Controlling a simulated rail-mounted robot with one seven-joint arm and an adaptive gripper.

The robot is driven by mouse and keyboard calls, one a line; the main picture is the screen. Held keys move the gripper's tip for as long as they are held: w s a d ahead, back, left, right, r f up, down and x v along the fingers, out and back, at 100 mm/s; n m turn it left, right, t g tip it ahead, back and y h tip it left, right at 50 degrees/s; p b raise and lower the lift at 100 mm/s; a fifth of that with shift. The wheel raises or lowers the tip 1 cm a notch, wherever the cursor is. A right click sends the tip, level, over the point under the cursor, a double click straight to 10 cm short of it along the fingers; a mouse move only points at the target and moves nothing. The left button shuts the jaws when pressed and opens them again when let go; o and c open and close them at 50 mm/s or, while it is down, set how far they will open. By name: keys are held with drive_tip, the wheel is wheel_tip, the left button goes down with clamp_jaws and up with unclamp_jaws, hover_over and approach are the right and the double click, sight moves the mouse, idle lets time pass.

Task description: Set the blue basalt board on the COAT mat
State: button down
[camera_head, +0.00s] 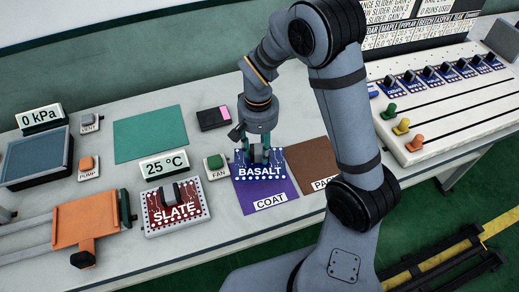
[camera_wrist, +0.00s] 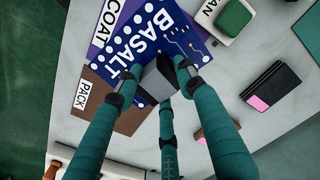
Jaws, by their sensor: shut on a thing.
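The blue BASALT board (camera_head: 248,174) lies over the upper part of the purple COAT mat (camera_head: 266,196) in the head view, with the mat's lower part and label bare. The board also shows in the wrist view (camera_wrist: 150,32). My gripper (camera_head: 259,157) reaches down onto the board's upper side, and its fingers (camera_wrist: 166,82) are closed around a dark grey block on the board. I cannot tell whether the board rests fully on the mat or is slightly above it.
The brown PACK mat (camera_head: 314,162) adjoins the COAT mat on the right. A FAN button (camera_head: 216,166) stands close to the board's left. A red SLATE board (camera_head: 174,211) sits further left. A green mat (camera_head: 150,133) lies behind, with a dark box (camera_head: 213,118) beside it.

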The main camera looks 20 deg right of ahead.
sight(258, 149)
drive_tip(key=shift+a, duration=0.1)
wheel_tip(258, 149, down, 6)
drive_tip(key=b, duration=0.6)
drive_tip(key=shift+f+b, duration=0.5)
drive_tip(key=shift+b, duration=0.1)
idle(0.4)
drive_tip(key=c, duration=1)
unclamp_jaws()
drive_tip(key=shift+r, duration=0.1)
wheel_tip(258, 149, up, 12)
drive_tip(key=shift+f, duration=0.1)
